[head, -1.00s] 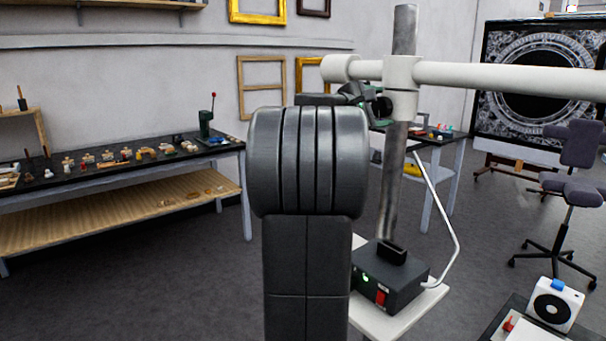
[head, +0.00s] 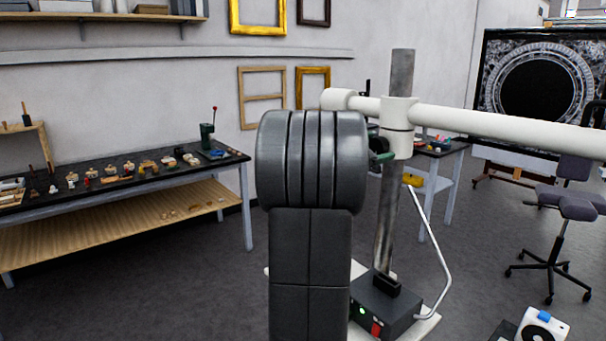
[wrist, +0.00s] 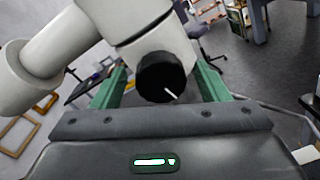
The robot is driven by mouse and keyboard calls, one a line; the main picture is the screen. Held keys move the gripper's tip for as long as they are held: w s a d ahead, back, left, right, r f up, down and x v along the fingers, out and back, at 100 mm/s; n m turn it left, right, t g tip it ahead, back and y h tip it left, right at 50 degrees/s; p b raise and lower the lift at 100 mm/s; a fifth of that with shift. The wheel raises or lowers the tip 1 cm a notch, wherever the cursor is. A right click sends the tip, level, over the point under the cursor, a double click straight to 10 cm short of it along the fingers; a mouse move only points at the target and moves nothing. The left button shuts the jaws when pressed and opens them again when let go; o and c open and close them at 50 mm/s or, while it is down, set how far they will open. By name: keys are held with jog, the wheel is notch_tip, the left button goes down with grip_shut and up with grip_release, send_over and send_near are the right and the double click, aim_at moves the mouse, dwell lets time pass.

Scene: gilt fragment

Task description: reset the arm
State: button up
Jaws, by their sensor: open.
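My gripper shows in the wrist view (wrist: 160,76) with its two green fingers spread wide apart, and I see nothing clamped between them. A white boom stand's tubes and a round black cap (wrist: 163,77) show in front of and between the fingers; I cannot tell whether they touch. In the head view my dark arm stands upright in the middle and hides much of what is behind it. A small green part, seemingly of my gripper, shows beside the stand's white clamp (head: 397,112).
The boom (head: 500,125) runs right from its metal pole (head: 398,220), close to my arm. A dark control box (head: 385,308) sits at its base. A long workbench (head: 120,180) stands left, an office chair (head: 565,205) right. Open floor lies between.

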jog(key=shift+r+n+p, duration=0.15)
jog(key=shift+n+p, duration=0.8)
jog(key=shift+p, duration=0.75)
jog(key=shift+r+n+p, duration=0.1)
jog(key=shift+n+p, duration=0.85)
jog(key=shift+p, duration=0.7)
jog(key=shift+a+f+n, duration=0.1)
jog(key=shift+a+n, duration=0.05)
jog(key=shift+n, duration=0.15)
jog(key=b+v, duration=0.2)
jog(key=v, duration=0.6)
jog(key=shift+s+a+f+b, duration=0.15)
jog(key=shift+a+f+b, duration=0.05)
jog(key=shift+b, duration=0.15)
jog(key=shift+s+d, duration=0.1)
